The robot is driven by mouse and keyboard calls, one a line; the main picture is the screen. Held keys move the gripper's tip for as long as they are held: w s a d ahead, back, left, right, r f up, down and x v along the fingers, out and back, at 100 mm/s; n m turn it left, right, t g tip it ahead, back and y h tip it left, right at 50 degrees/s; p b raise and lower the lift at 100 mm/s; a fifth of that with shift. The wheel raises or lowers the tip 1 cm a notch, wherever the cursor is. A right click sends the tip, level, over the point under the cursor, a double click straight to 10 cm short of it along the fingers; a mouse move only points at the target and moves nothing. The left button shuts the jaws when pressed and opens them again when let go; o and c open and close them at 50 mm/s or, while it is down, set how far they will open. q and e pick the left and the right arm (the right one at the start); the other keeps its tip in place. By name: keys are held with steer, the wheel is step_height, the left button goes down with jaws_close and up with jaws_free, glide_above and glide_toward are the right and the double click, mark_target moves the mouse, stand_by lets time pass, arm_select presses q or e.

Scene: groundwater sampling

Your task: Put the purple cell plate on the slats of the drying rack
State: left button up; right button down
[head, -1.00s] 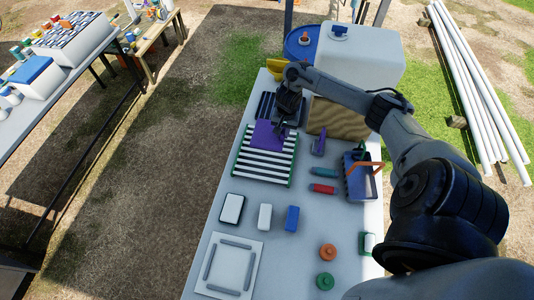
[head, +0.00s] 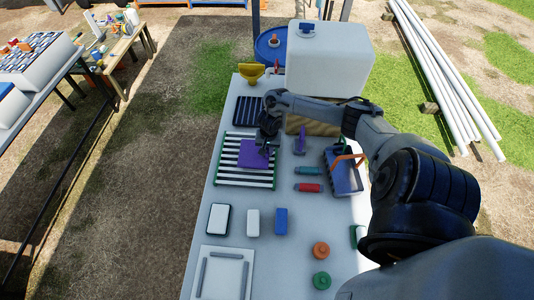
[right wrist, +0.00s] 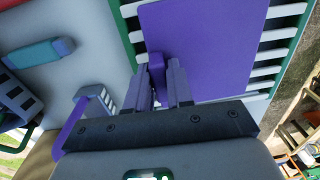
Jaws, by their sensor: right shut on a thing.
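The purple cell plate (head: 251,157) is over the upper middle of the drying rack (head: 230,176), which has white slats and green side rails. My right gripper (head: 265,148) is at the plate's upper right part. In the right wrist view its two fingers (right wrist: 165,80) are shut on a small purple tab of the plate (right wrist: 208,45), whose flat face lies over the slats (right wrist: 277,34). The plate looks roughly level and within the rails; I cannot tell whether it touches the slats. My left gripper is not in view.
A dark slotted rack (head: 250,111) stands behind the drying rack. To its right are a purple upright item (head: 300,140), teal (head: 308,170) and red (head: 308,188) cylinders, and a blue basket with an orange handle (head: 347,180). White and blue boxes (head: 281,221) stand in front.

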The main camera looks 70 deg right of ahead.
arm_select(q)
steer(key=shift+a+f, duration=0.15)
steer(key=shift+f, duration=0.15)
arm_select(e)
steer(key=shift+f, duration=1)
steer(key=shift+f, duration=0.1)
steer(key=c, duration=1)
jaws_free()
